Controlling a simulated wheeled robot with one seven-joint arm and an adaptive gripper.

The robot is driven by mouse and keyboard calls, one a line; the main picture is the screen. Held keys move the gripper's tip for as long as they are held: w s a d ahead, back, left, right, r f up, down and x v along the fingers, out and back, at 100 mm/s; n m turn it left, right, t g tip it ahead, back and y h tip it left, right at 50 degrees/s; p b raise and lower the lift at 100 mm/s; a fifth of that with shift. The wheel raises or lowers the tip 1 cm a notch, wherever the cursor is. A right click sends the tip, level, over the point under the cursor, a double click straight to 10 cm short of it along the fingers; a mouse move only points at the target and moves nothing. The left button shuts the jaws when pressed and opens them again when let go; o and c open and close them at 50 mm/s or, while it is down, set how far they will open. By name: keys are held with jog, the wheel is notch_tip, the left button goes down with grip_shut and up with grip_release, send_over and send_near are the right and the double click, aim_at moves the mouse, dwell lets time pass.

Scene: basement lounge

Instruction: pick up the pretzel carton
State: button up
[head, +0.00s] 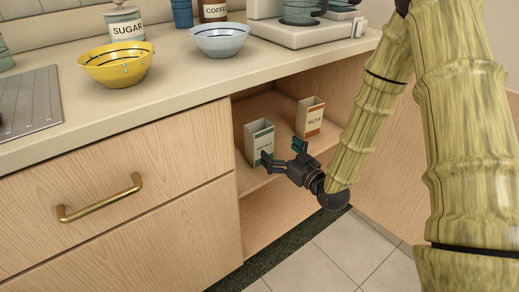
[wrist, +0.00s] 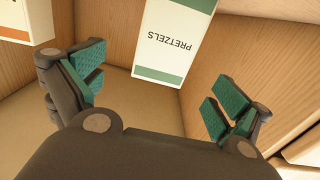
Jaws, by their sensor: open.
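The pretzel carton (head: 258,142) is a white box with green bands, upright at the left of the open cupboard's shelf. In the wrist view the pretzel carton (wrist: 173,45) shows upside down, with its "PRETZELS" label facing me, beyond the fingertips and between their lines. My gripper (head: 282,152) is at the cupboard opening, just in front of the carton, and hides part of its lower right side in the head view. In the wrist view my gripper (wrist: 152,98) has its teal-padded fingers wide apart, with nothing between them.
A nuts carton (head: 309,118) with orange bands stands right of the pretzels, and its edge shows in the wrist view (wrist: 30,20). The counter (head: 190,80) overhangs the shelf. The cupboard's left wall is close to the pretzels. Bowls and canisters stand above.

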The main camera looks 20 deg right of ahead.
aim_at(264, 139)
jog(key=b+x, duration=0.1)
jog(key=x, duration=0.4)
jog(key=b+x, duration=0.1)
jog(key=x, duration=0.1)
jog(key=b+x, duration=0.1)
jog(key=shift+w+a+r, duration=0.1)
jog(key=shift+w+a, duration=0.15)
jog(key=shift+a, duration=0.15)
jog(key=shift+w+a+r, duration=0.15)
jog(key=shift+w+a, duration=0.05)
jog(key=shift+w, duration=0.5)
jog(key=c, duration=1.1)
